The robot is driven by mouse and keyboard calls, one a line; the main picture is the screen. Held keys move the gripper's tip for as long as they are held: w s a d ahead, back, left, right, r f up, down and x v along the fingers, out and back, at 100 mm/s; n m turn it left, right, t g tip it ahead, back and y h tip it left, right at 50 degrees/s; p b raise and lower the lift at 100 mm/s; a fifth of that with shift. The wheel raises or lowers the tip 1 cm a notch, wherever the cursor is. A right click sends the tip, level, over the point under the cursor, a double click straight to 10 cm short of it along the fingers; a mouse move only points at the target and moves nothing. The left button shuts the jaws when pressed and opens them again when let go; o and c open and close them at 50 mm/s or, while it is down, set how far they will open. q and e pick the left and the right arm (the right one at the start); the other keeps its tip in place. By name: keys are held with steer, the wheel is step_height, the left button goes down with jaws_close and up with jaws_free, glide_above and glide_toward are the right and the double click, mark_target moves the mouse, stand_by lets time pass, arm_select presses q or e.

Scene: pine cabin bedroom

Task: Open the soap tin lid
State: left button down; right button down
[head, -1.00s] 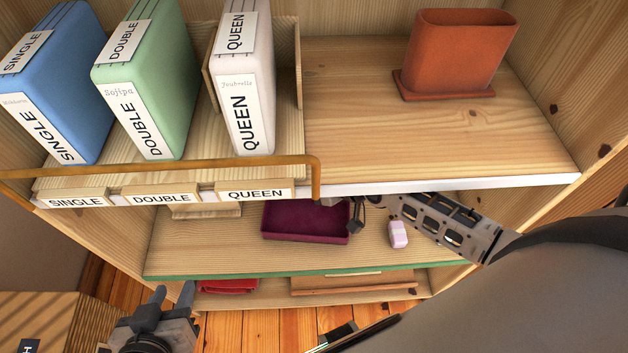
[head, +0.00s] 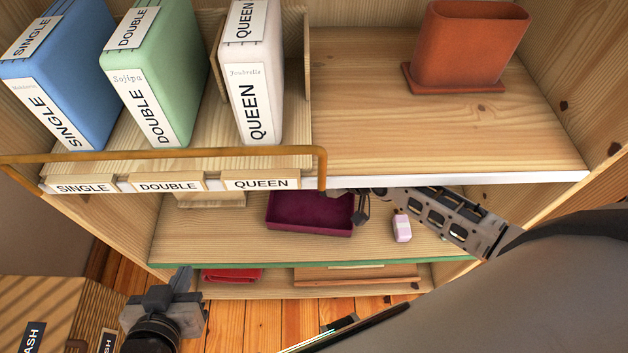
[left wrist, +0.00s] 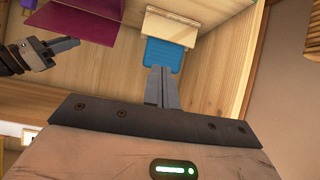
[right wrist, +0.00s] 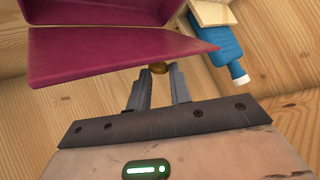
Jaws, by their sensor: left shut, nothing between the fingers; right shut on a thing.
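The soap tin is a plum-coloured box (head: 305,213) on the middle shelf, partly under the upper shelf's edge. In the right wrist view its plum panel (right wrist: 110,54) stands apart from a hollow plum part (right wrist: 100,12) behind, so the lid appears at least partly open. My right gripper (right wrist: 158,74) is shut on a small brown knob (right wrist: 159,67) at the panel's edge. It also shows in the head view (head: 358,200), at the tin's right. My left gripper (head: 182,276) is shut and empty, low at the left in front of the shelves; its fingers show together in its wrist view (left wrist: 161,72).
The upper shelf's white edge (head: 450,183) and brass rail (head: 200,153) overhang. A terracotta holder (head: 468,45) stands above.

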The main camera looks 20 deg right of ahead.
steer(key=shift+w+r, duration=0.1)
arm_select(q)
steer(key=w+d+r+m+h, duration=0.1)
steer(key=w+d+m, duration=0.4)
steer(key=m, duration=0.4)
steer(key=w+d+m+h, duration=0.1)
steer(key=w+d+m, duration=0.2)
steer(key=d+m, duration=0.5)
steer(key=s+d+f+m+g, duration=0.1)
steer(key=s+d+f+m, duration=0.25)
steer(key=m, duration=0.75)
steer(key=s+d+f+m, duration=0.25)
steer(key=d+m, duration=0.25)
steer(key=m, duration=0.5)
steer(key=w+d+f, duration=0.2)
steer(key=w+d, duration=0.3)
steer(key=w, duration=0.4)
steer(key=shift+f+y, duration=0.3)
steer(key=shift+f, duration=0.05)
